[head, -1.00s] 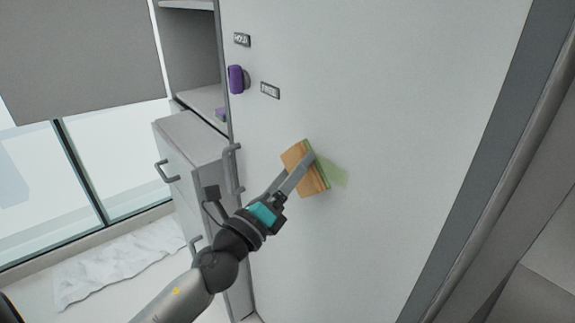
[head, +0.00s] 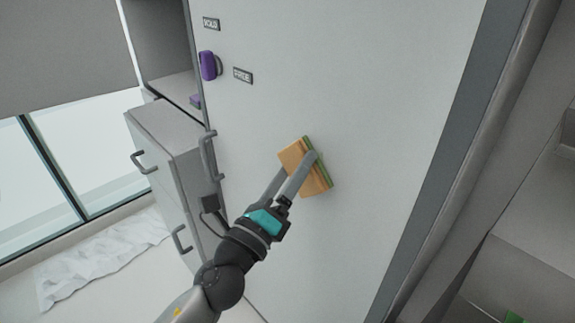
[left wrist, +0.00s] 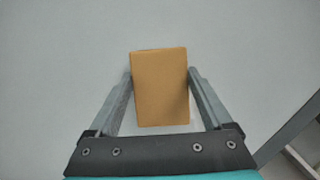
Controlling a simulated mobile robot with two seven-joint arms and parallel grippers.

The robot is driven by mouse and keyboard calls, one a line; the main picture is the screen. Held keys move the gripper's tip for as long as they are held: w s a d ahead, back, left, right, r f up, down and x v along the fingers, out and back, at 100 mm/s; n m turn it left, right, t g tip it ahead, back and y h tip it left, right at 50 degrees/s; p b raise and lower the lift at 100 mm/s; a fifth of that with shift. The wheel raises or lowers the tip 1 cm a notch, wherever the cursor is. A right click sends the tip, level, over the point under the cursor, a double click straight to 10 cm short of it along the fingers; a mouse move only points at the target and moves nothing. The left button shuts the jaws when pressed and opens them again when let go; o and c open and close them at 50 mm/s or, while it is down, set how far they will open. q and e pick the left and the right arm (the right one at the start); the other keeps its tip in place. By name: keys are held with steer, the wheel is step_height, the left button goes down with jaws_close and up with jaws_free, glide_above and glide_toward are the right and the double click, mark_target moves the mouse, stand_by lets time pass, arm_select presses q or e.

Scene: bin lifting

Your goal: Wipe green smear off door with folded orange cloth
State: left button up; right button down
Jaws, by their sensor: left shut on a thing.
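The folded orange cloth (head: 302,166) is a thick block with a green strip along its door-side edge. My left gripper (head: 295,172) is shut on it and holds it at the pale door (head: 370,90). In the left wrist view the cloth (left wrist: 161,88) sits between the two fingers of my left gripper (left wrist: 160,90). The cloth looks to be against the door, but exact contact is hard to tell. No green smear shows on the bare door around the cloth; the area behind the cloth is hidden. My right gripper is not in view.
A door handle (head: 209,158) is left of my gripper. A grey cabinet (head: 165,150) stands at left, with a crumpled white sheet (head: 100,255) on the floor. A dark frame (head: 465,130) borders the door at right.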

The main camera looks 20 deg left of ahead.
mark_target(279, 158)
arm_select(q)
steer(key=shift+a, duration=0.15)
steer(key=shift+w+a, duration=0.4)
steer(key=shift+a, duration=0.45)
steer(key=shift+w+a, duration=0.35)
steer(key=shift+a, duration=0.5)
steer(key=shift+w+a+b, duration=0.2)
steer(key=shift+w+a, duration=0.25)
steer(key=shift+a, duration=0.6)
steer(key=shift+w+a+b, duration=0.25)
steer(key=shift+w+a, duration=0.15)
steer(key=shift+a, duration=0.6)
steer(key=shift+w+a+b, duration=0.2)
steer(key=shift+w+a, duration=0.25)
steer(key=shift+a, duration=0.6)
steer(key=s+a+b, duration=0.1)
steer(key=s+a, duration=0.1)
steer(key=s, duration=0.3)
steer(key=shift+s, duration=0.3)
steer(key=shift+a, duration=0.1)
steer(key=shift+s+a+b, duration=0.2)
steer(key=shift+s+a, duration=0.1)
steer(key=shift+s, duration=0.4)
steer(key=shift+s+a+b, duration=0.15)
steer(key=shift+s+a, duration=0.1)
steer(key=shift+s, duration=0.45)
